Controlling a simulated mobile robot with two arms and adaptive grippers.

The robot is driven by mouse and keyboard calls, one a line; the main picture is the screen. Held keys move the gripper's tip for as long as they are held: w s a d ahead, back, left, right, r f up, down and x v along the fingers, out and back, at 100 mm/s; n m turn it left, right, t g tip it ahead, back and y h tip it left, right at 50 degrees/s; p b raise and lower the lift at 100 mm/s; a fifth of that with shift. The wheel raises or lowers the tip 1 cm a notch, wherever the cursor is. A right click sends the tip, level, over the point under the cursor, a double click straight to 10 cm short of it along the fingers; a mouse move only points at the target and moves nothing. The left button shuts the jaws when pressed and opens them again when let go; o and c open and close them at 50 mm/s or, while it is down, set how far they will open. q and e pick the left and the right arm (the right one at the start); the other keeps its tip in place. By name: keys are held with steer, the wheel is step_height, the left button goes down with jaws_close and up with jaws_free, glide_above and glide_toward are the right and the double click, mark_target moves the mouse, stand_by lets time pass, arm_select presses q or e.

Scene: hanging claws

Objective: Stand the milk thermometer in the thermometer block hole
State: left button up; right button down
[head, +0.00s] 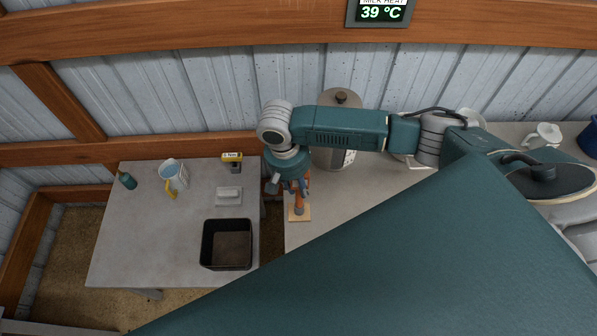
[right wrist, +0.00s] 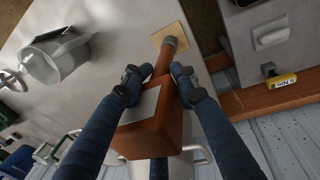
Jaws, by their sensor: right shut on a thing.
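The milk thermometer (right wrist: 153,122) is orange-brown, with a boxy head bearing a grey panel and a narrower stem. My right gripper (right wrist: 153,80) is shut on the stem, one dark blue finger on each side. In the head view my right gripper (head: 291,190) points down over the near-left corner of the right-hand counter, with the stem (head: 299,203) below it. The stem's lower end meets a grey round part at a pale wooden square, the thermometer block (right wrist: 168,34). I cannot tell whether the tip is inside the hole. My left gripper is not in view.
A metal can (head: 335,160) stands behind the gripper on the counter. A wall display (head: 379,12) reads 39 °C.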

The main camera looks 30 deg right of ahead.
steer(key=shift+f, duration=0.15)
steer(key=c, duration=1.3)
jaws_free()
steer(key=shift+o, duration=0.2)
steer(key=r, duration=0.4)
steer(key=a+r, duration=0.1)
steer(key=r, duration=0.3)
steer(key=w+r, duration=0.1)
steer(key=r, duration=0.3)
steer(key=shift+a, duration=0.4)
